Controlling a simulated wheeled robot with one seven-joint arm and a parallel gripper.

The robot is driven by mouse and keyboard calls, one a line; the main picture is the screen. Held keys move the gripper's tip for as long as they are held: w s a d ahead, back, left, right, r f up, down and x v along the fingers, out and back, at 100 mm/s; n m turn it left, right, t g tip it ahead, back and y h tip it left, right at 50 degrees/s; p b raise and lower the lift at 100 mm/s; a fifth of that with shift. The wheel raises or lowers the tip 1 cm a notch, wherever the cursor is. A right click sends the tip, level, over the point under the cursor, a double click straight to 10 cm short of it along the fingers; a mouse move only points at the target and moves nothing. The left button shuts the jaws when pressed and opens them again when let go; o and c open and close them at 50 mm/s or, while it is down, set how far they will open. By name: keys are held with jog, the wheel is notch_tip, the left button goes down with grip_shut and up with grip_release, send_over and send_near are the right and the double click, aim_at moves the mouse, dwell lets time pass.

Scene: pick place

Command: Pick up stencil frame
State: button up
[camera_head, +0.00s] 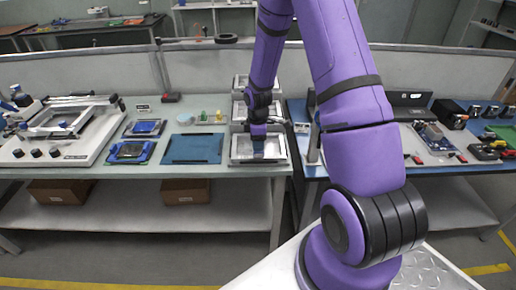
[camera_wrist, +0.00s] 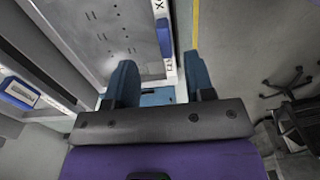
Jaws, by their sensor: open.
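A silver stencil frame (camera_head: 240,160) with a grey inner sheet lies at the front right end of the left workbench in the head view. It also shows in the wrist view (camera_wrist: 110,35), filling the upper left, with small dots on its sheet and a printed label on its rim. My gripper (camera_head: 258,153) points down over this frame in the head view. In the wrist view my gripper (camera_wrist: 161,80) has its two blue fingers apart, with the frame's rim edge showing between them. I cannot tell whether the fingers touch the rim.
More silver frames (camera_head: 241,109) lie behind it in a row. A blue mat (camera_head: 193,148) lies to the left, with blue-edged boards and a large printing fixture (camera_head: 60,130) further left. A second bench (camera_head: 440,160) with tools stands right. Floor shows beside the bench edge.

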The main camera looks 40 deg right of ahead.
aim_at(259, 153)
jog(key=shift+s+f, duration=0.2)
jog(key=shift+f, duration=1.15)
jog(key=shift+s+f, duration=0.15)
jog(key=shift+f, duration=1.2)
grip_shut()
